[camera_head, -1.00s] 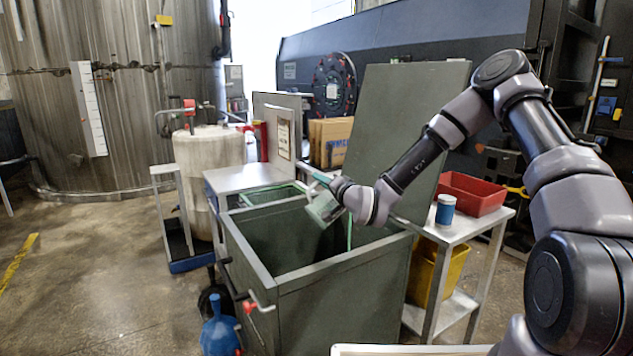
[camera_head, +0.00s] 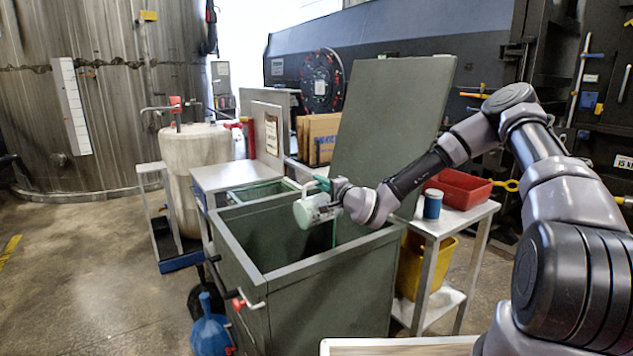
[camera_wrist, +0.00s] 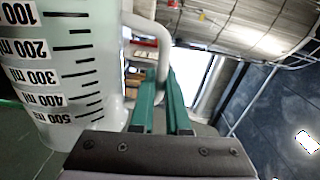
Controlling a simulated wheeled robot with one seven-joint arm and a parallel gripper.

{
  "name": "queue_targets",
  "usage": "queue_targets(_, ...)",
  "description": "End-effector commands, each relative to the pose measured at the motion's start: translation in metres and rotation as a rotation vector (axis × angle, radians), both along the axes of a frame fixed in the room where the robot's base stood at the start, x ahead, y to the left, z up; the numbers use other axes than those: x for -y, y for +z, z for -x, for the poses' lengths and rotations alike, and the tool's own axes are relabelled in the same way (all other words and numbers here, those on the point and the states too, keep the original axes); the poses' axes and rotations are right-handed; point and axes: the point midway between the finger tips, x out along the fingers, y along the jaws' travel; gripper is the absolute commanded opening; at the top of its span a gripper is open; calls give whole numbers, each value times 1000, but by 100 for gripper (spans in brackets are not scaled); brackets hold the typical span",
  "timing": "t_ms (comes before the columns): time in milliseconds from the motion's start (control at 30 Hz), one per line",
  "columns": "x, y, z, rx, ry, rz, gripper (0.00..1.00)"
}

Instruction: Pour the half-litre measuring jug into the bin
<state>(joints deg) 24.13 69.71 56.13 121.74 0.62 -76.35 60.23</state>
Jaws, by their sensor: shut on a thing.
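My gripper (camera_head: 324,184) is shut on the handle of the measuring jug (camera_head: 316,208), above the open grey-green bin (camera_head: 345,285). The jug is clear to whitish and lies tilted well over, with one round end toward the left. In the wrist view, the jug (camera_wrist: 68,78) has black millilitre marks from 100 to 500. Its white handle is between my green fingers (camera_wrist: 160,88). I cannot tell whether anything is in the jug. The bin's lid (camera_head: 390,125) stands raised behind it, and the inside is dark.
A metal side table (camera_head: 470,215) right of the bin holds a blue cup (camera_head: 432,204) and a red tray (camera_head: 458,188). A yellow bucket (camera_head: 422,265) is below. A blue container (camera_head: 211,332) stands on the floor at front left. A pale tank (camera_head: 192,165) stands behind left.

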Motion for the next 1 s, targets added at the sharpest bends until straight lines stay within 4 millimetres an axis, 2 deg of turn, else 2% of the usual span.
queue_targets(500,19,3,-13,-162,-1,-242,0)
queue_targets(1000,22,4,-16,-192,1,-288,0)
